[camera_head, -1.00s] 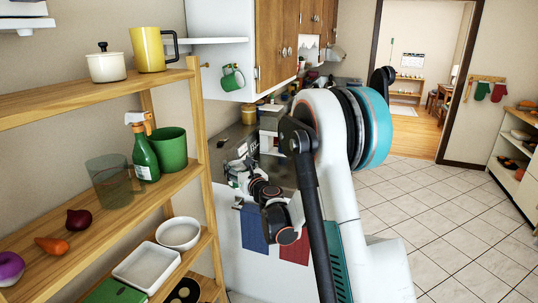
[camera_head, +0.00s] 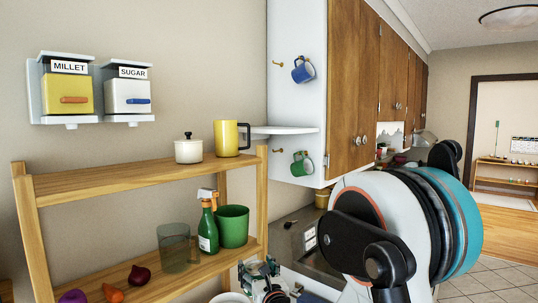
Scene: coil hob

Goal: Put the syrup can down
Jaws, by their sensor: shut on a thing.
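My gripper (camera_head: 260,270) shows small at the bottom of the picture, left of the big white and teal joint of my arm. It is in front of the metal counter area, by the right end of the wooden shelf. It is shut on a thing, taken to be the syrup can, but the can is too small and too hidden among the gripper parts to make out. The lower part of my wrist is cut off by the picture's bottom edge.
A wooden shelf (camera_head: 110,187) holds a white pot (camera_head: 189,151), a yellow mug (camera_head: 227,139), a green spray bottle (camera_head: 208,229), a green cup (camera_head: 233,227) and a clear glass (camera_head: 175,250). The counter (camera_head: 297,232) lies beneath wall cabinets (camera_head: 352,90), partly hidden by my arm.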

